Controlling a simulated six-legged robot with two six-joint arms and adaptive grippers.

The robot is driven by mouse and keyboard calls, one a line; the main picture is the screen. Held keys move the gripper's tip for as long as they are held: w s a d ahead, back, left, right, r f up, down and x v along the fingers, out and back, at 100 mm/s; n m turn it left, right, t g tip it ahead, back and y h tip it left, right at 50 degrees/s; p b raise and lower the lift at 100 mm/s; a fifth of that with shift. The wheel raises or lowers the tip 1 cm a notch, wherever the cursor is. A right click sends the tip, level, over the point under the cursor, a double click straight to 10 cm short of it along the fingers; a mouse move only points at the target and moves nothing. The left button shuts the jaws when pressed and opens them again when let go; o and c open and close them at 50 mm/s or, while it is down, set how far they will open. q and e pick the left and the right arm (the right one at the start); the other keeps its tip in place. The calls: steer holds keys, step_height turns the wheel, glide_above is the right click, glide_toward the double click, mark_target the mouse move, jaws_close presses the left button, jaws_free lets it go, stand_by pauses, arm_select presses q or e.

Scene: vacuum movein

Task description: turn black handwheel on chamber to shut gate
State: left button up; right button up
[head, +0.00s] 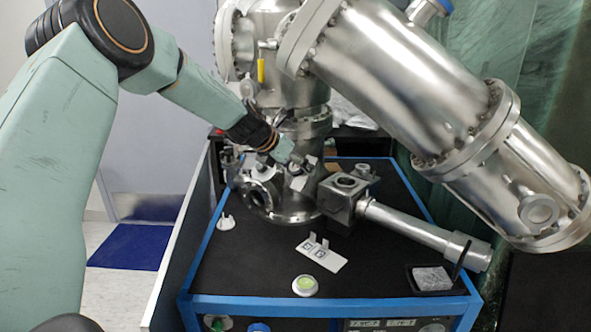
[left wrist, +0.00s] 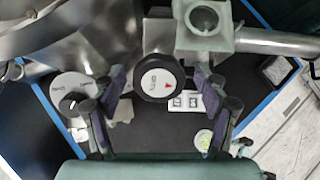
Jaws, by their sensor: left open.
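The black handwheel (left wrist: 161,84) has a white centre cap with lettering and a small red mark. In the left wrist view it sits between the two fingers of my left gripper (left wrist: 160,78). The fingers are open, one on each side, with a small gap to the rim; I cannot tell their depth relative to it. In the head view my left gripper (head: 294,162) is at the lower part of the steel chamber (head: 298,205) and hides the handwheel there. My right gripper is not in view.
A second knob with a white dial (left wrist: 72,97) is left of the handwheel. A steel block with a tube (head: 400,225) lies right of the chamber. A white tagged plate (head: 320,253) and a green button (head: 305,285) are in front. A large steel cylinder (head: 400,80) overhangs the right.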

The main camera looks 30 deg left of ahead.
arm_select(q)
steer(key=shift+a, duration=0.15)
steer(key=shift+w+f, duration=0.15)
steer(key=shift+w, duration=0.05)
steer(key=shift+c, duration=1.2)
steer(key=shift+s, duration=0.15)
steer(key=c, duration=0.9)
